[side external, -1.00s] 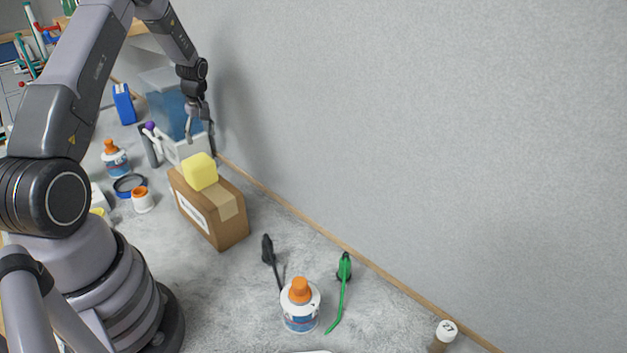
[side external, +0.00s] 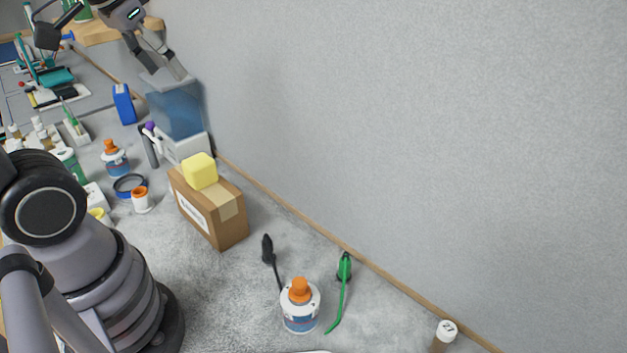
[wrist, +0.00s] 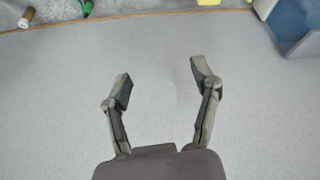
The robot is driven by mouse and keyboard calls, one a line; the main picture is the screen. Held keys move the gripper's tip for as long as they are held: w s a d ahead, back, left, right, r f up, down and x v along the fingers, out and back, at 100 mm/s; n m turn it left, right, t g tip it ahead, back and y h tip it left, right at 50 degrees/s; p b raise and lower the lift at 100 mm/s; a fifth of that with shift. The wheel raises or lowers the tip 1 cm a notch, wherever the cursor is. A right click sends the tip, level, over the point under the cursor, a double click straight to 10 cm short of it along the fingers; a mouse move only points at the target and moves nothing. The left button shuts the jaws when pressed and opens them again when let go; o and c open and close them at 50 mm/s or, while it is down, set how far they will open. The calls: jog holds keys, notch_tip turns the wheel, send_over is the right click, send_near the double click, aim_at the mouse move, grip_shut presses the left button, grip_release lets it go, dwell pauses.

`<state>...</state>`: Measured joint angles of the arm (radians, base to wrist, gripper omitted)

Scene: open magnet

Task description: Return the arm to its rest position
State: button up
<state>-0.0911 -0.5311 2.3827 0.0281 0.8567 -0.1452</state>
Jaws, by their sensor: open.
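My gripper (side external: 158,68) is at the upper left of the side external view, raised above and near the blue translucent box (side external: 176,113) by the wall. In the wrist view my gripper (wrist: 161,82) has its two fingers spread wide apart with nothing between them. Behind the fingers is only plain grey wall (wrist: 160,135). Much of my upper arm is out of the side external picture.
A cardboard box (side external: 212,217) with a yellow block (side external: 200,171) on top stands below the gripper's area. The grey wall (side external: 420,120) borders the bench.

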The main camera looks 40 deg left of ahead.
jog(key=s+m, duration=0.1)
jog(key=s+d, duration=0.1)
jog(key=s, duration=0.1)
jog(key=s+d+f+m, duration=0.1)
jog(key=s, duration=0.1)
jog(key=shift+s+d+m+t+h, duration=0.15)
jog(key=shift+m+t+h, duration=0.15)
jog(key=shift+r, duration=0.1)
dwell(0.8)
